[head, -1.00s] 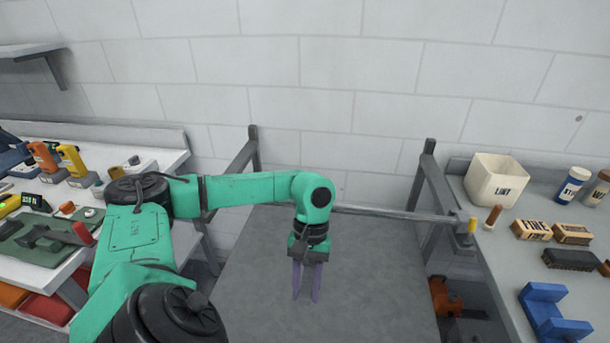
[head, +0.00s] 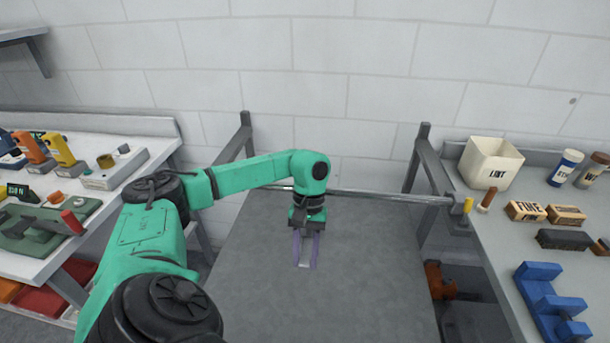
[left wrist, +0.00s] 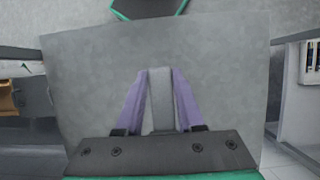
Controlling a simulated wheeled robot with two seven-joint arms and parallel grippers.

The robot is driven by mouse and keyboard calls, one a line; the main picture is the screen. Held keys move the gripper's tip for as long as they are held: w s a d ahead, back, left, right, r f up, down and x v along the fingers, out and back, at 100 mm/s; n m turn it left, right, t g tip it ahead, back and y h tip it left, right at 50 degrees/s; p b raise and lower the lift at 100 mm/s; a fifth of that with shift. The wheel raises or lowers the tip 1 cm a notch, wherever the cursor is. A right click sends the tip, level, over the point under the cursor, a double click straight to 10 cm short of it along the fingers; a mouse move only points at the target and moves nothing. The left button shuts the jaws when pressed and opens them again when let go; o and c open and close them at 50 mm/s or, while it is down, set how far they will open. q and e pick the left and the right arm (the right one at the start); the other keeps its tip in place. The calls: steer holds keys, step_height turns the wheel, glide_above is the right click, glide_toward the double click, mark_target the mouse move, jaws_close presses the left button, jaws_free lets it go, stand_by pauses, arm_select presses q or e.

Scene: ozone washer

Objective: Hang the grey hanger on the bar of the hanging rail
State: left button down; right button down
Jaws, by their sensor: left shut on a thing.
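My left gripper (head: 306,264) points down in the middle of the head view, its purple fingers closed around a narrow grey piece. This piece, the grey hanger (left wrist: 161,100), shows between the fingers in the left wrist view. Only a short strip of it can be made out against the grey surface behind. My arm hides part of the bar. The hanger is apart from the bar. My right gripper is not in view.
A large flat grey surface (head: 350,290) lies below the gripper. A left bench (head: 140,160) holds yellow and orange tools. A right bench (head: 490,230) holds a white lint box (head: 490,162), brushes, bottles and a blue holder (head: 548,302). Grey posts stand at both sides.

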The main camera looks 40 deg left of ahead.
arm_select(q)
steer(key=shift+c, duration=2.2)
jaws_free()
steer(key=shift+r, duration=0.1)
steer(key=b+v, duration=0.1)
steer(key=v, duration=0.3)
steer(key=shift+w+r, duration=0.1)
steer(key=shift+w, duration=0.05)
steer(key=v, duration=0.5)
steer(key=shift+p, duration=0.3)
steer(key=p+v, duration=0.4)
steer(key=v, duration=0.1)
steer(key=shift+a+r, duration=0.1)
steer(key=shift+a, duration=0.05)
